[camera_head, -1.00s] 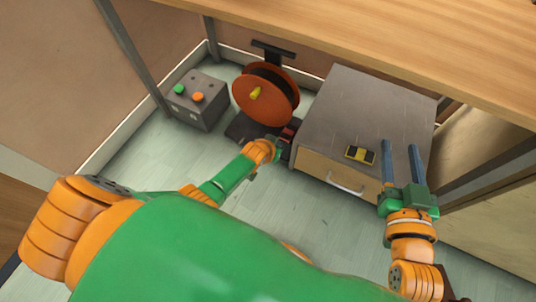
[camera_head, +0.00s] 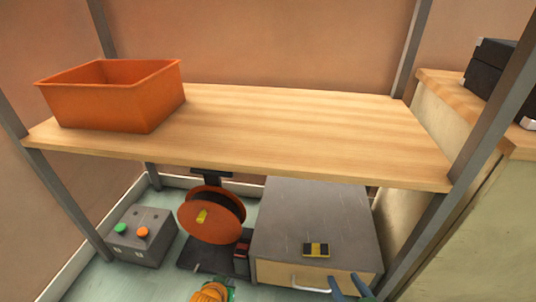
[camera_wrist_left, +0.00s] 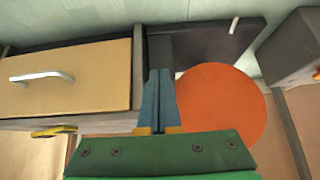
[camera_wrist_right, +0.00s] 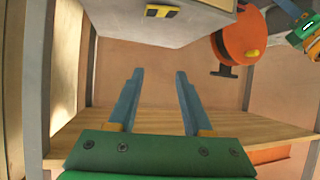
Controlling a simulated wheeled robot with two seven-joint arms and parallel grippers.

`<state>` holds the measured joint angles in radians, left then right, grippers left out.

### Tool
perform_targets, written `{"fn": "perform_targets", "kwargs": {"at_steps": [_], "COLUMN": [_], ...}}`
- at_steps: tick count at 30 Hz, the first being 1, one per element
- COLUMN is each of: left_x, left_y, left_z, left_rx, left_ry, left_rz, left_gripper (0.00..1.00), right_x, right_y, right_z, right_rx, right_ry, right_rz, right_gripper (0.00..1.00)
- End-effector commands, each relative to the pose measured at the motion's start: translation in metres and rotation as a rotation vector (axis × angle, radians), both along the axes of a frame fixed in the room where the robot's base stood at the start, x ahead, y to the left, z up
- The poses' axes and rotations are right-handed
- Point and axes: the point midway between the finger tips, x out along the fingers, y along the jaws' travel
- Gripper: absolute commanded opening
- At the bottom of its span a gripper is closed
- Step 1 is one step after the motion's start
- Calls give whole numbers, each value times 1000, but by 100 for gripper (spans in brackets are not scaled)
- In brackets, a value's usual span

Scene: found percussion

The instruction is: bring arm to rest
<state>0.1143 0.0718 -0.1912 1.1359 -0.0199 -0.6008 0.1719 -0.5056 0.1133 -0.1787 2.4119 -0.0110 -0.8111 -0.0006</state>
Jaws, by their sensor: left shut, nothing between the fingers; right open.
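My left gripper (camera_wrist_left: 158,90) is shut and empty in the left wrist view, its fingers between the drawer cabinet and the orange reel (camera_wrist_left: 220,108). In the head view only its orange wrist and some green show at the bottom edge. My right gripper (camera_wrist_right: 158,74) is open and empty in the right wrist view. In the head view its blue fingers (camera_head: 350,288) show at the bottom, in front of the drawer cabinet (camera_head: 315,215). A yellow-and-black block (camera_head: 316,249) lies on the cabinet top, apart from the fingers.
A wooden shelf (camera_head: 290,125) spans above the cabinet and bears an orange bin (camera_head: 110,95) on its left. Grey posts (camera_head: 478,190) frame it. The orange reel stands left of the cabinet, and a grey button box (camera_head: 145,240) further left. The shelf's middle and right are clear.

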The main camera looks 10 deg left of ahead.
Motion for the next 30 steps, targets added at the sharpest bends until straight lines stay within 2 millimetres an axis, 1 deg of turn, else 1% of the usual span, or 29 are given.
{"fn": "perform_targets", "kwargs": {"at_steps": [1, 2, 3, 6, 8, 9, 11, 12, 16, 17, 18, 23, 26, 29, 30], "left_x": [-20, -33, -50, -89, -110, -125, -145, -158, -199, -197, -198, -204, -212, -221, -225], "left_y": [-1, -1, -1, -1, -1, 0, 0, 0, 1, 1, 1, 2, 3, 4, 5], "left_z": [8, 10, 13, 23, 30, 35, 44, 51, 75, 84, 89, 106, 119, 135, 144], "left_rx": [4, 8, 13, 24, 31, 34, 39, 41, 48, 50, 50, 52, 54, 57, 58], "left_ry": [39, 65, 101, 182, 226, 255, 295, 322, 405, 407, 410, 424, 436, 449, 454], "left_rz": [-7, -14, -21, -41, -54, -62, -75, -84, -114, -113, -113, -116, -118, -121, -122], "left_gripper": [0, 0, 0, 0, 0, 0, 0, 0, 0, 0, 0, 0, 0, 0, 0], "right_x": [-6, -12, -20, -43, -58, -68, -84, -96, -134, -133, -134, -141, -148, -157, -162], "right_y": [-3, -5, -9, -16, -21, -24, -28, -31, -40, -40, -40, -40, -41, -43, -43], "right_z": [-13, -25, -41, -75, -92, -102, -116, -124, -144, -132, -126, -108, -95, -78, -70], "right_rx": [-16, -27, -42, -73, -89, -99, -113, -123, -151, -151, -151, -156, -159, -163, -165], "right_ry": [81, 138, 212, 380, 470, 529, 615, 671, 848, 843, 844, 856, 868, 878, 884], "right_rz": [-6, -9, -14, -25, -30, -34, -39, -43, -55, -54, -53, -49, -46, -43, -42], "right_gripper": [50, 50, 50, 50, 50, 50, 50, 50, 50, 50, 50, 50, 50, 50, 50]}}
